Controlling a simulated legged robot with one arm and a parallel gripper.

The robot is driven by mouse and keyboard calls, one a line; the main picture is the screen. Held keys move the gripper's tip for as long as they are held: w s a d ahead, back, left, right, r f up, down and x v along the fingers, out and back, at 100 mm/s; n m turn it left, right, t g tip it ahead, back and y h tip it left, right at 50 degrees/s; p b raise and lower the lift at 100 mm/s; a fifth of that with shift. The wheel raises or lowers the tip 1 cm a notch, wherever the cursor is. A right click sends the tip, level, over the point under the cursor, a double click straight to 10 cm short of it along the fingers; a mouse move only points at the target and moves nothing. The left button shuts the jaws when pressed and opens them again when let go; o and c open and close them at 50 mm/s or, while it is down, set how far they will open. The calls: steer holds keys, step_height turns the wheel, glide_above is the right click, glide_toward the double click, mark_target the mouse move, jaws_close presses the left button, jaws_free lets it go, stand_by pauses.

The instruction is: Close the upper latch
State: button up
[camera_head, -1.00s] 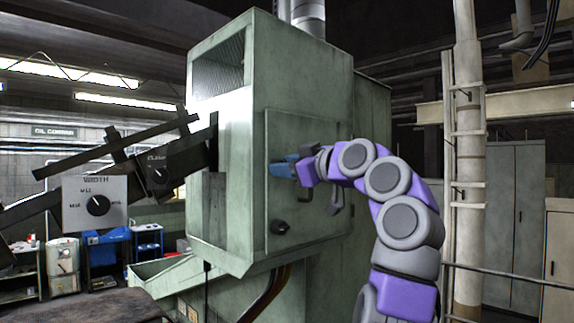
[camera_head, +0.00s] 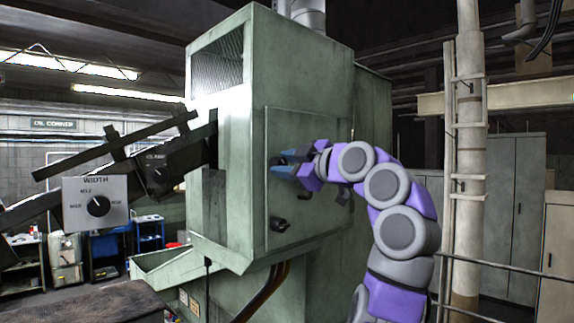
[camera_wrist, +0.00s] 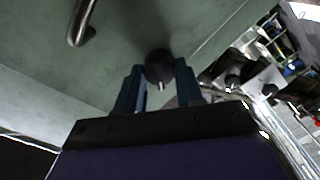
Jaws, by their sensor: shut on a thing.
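The upper latch (camera_head: 276,161) is a dark round knob high on the hinge-less-looking near edge of the green door panel (camera_head: 310,140). My gripper (camera_head: 286,166) reaches it from the right, its blue fingers around it. In the wrist view the black latch (camera_wrist: 159,64) sits between the two blue fingertips of my gripper (camera_wrist: 160,85), with a small light tab pointing down from it. The fingers are shut on the latch and partly hide it in the head view. The panel looks flush with the machine.
A lower dark latch (camera_head: 280,225) sits on the same panel below my gripper. A curved door handle (camera_wrist: 82,22) shows in the wrist view. A WIDTH dial box (camera_head: 96,203) is on the left. A pole with a ladder (camera_head: 468,150) stands at the right.

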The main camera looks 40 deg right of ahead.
steer(key=o, duration=1)
steer(key=shift+w+d+f, duration=0.1)
steer(key=shift+w, duration=0.1)
steer(key=shift+o, duration=0.2)
steer(key=shift+s, duration=0.15)
steer(key=shift+s, duration=0.1)
steer(key=s+d+b, duration=0.1)
steer(key=s+b, duration=0.2)
steer(key=s, duration=1.4)
steer(key=shift+d, duration=0.3)
